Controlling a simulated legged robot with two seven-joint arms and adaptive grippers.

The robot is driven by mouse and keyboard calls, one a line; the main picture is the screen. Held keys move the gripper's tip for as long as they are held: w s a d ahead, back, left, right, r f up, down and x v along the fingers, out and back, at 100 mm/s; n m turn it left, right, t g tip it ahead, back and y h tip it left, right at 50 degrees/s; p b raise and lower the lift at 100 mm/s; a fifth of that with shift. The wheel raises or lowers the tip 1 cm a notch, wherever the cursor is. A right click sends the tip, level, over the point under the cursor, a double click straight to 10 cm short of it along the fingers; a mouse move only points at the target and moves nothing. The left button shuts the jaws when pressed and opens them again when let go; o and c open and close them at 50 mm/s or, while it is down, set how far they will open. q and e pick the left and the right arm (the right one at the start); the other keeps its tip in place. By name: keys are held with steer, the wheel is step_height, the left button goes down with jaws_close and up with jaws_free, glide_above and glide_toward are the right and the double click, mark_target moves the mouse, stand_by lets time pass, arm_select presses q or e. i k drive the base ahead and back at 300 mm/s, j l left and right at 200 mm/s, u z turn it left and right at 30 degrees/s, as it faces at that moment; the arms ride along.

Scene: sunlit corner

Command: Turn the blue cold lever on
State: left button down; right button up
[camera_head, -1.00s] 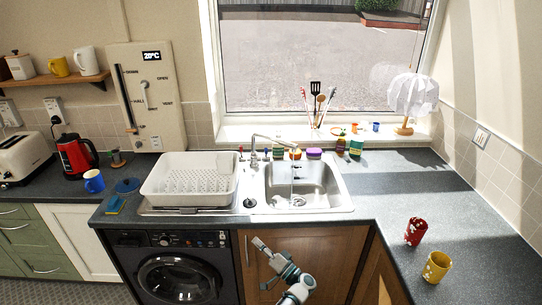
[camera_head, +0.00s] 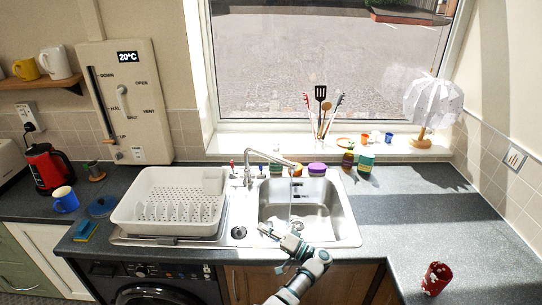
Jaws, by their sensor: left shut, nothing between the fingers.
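The chrome tap (camera_head: 248,168) stands behind the sink (camera_head: 348,226), its spout reaching right over the basin. A small red lever (camera_head: 232,164) shows left of the tap base. The blue cold lever is too small for me to make out clearly beside the tap. A thin pale vertical streak, like running water, hangs below the spout.
A white dish rack (camera_head: 172,196) stands left of the sink. Behind the basin are an orange item, a purple sponge (camera_head: 317,168) and bottles (camera_head: 366,162). A utensil pot stands on the sill.

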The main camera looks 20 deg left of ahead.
mark_target(261, 175)
steer(key=i, duration=1.25)
